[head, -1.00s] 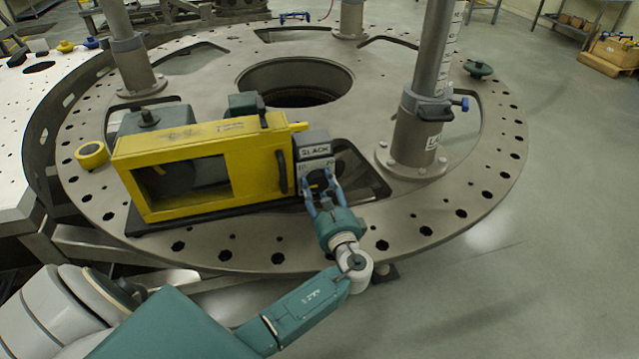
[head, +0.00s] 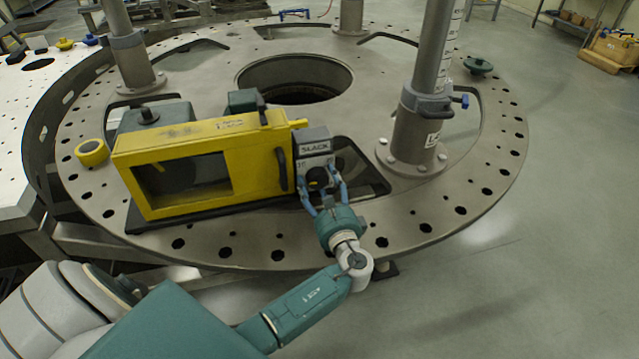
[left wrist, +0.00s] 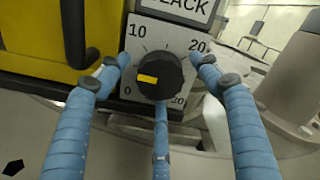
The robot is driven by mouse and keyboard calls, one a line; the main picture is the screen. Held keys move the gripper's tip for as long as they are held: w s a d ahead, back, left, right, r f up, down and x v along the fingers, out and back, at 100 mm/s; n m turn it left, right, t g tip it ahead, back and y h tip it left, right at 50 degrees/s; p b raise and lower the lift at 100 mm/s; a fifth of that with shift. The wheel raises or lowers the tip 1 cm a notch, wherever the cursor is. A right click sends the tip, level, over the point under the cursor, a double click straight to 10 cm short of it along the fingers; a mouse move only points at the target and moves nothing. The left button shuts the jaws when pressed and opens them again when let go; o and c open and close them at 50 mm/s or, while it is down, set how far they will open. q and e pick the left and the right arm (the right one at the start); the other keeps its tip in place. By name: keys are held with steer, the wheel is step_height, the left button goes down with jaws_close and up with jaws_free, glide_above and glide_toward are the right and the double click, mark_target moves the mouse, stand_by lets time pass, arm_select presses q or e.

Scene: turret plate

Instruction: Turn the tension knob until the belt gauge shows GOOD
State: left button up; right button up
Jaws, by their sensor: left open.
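The black tension knob (left wrist: 165,72) sits on a grey panel with a number scale. Its yellow pointer (left wrist: 148,79) points left, between the 0 and the 10. The belt gauge (head: 315,147) above the knob reads SLACK in the head view; its lettering (left wrist: 178,7) is cut off at the top of the left wrist view. My left gripper (head: 320,184) is at the panel, its blue fingers spread open around the knob. In the left wrist view, the left and right fingers stand apart from the knob, and the third finger is below it. My right gripper is not in view.
The yellow belt guard (head: 200,138) with a window and black handle stands left of the panel. All sits on a round turret plate (head: 450,215) with holes. A grey post (head: 418,140) stands close on the right. A yellow round object (head: 92,152) lies at left.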

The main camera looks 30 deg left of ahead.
arm_select(q)
steer(key=v, duration=1.1)
steer(key=shift+s+d, duration=0.25)
steer(key=shift+d, duration=0.05)
